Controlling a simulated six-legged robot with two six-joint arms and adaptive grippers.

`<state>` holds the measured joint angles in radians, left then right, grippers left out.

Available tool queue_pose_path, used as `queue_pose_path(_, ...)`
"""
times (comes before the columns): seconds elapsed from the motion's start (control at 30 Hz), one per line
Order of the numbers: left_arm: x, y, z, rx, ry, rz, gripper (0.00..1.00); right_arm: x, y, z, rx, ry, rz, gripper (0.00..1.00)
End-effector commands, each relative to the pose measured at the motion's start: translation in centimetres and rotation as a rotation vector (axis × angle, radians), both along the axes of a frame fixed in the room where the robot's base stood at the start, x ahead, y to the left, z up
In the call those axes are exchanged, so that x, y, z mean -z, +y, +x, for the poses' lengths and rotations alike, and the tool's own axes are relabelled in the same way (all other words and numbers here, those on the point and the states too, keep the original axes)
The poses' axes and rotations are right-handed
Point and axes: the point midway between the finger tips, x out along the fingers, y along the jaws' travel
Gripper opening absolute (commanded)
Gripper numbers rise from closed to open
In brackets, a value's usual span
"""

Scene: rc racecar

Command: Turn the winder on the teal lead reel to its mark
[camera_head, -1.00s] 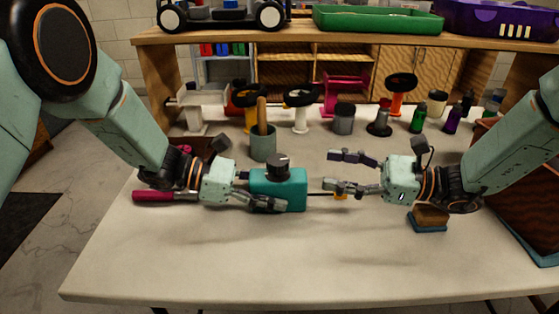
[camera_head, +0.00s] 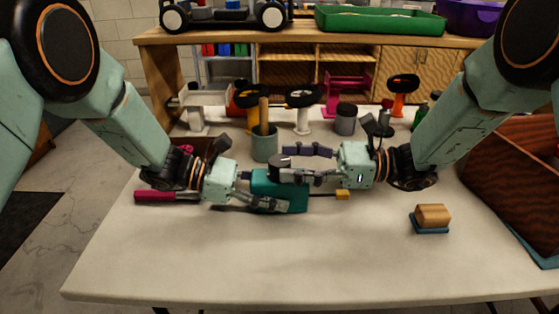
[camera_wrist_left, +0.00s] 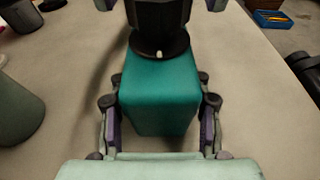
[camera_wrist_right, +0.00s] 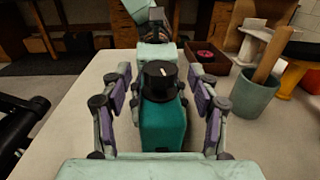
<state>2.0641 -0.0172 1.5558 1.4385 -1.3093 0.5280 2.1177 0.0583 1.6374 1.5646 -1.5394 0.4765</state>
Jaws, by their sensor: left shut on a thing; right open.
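The teal lead reel (camera_head: 262,188) is a box on the table; it also shows in the left wrist view (camera_wrist_left: 160,95). My left gripper (camera_head: 268,203) is shut on its sides. The black round winder (camera_wrist_right: 158,82) sits on top of the reel and has a white line on its top. A small white mark shows on the dark rim at its base in the left wrist view. My right gripper (camera_wrist_right: 162,95) is open, its fingers on either side of the winder with gaps. In the head view (camera_head: 281,165) its near finger partly hides the winder. A dark lead ends in a yellow tip (camera_head: 342,195).
A green-grey cup (camera_head: 264,147) with a wooden handle stands behind the reel. A magenta-handled tool (camera_head: 155,196) lies left. A wooden block brush (camera_head: 432,217) lies right, near a brown bin (camera_head: 515,180). The front of the table is clear.

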Motion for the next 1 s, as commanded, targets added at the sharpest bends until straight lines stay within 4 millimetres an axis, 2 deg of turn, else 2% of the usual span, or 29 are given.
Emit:
queue_pose_path(0.1,0.0,0.0,0.0,0.000,0.000,0.000,0.21,0.0,1.6,0.0,-0.003,0.000,-0.002,0.61)
queue_pose_path(0.23,0.0,0.0,0.0,0.000,0.000,0.000,0.21,0.0,2.5,0.1,-0.002,0.000,-0.001,0.61)
queue_pose_path(0.6,0.0,0.0,0.0,0.000,0.000,0.000,0.21,0.0,2.8,0.2,0.001,0.000,0.000,0.60)
queue_pose_path(1.0,0.0,0.0,0.0,0.000,0.000,0.000,0.21,0.0,2.8,0.2,0.001,0.000,0.000,0.26)
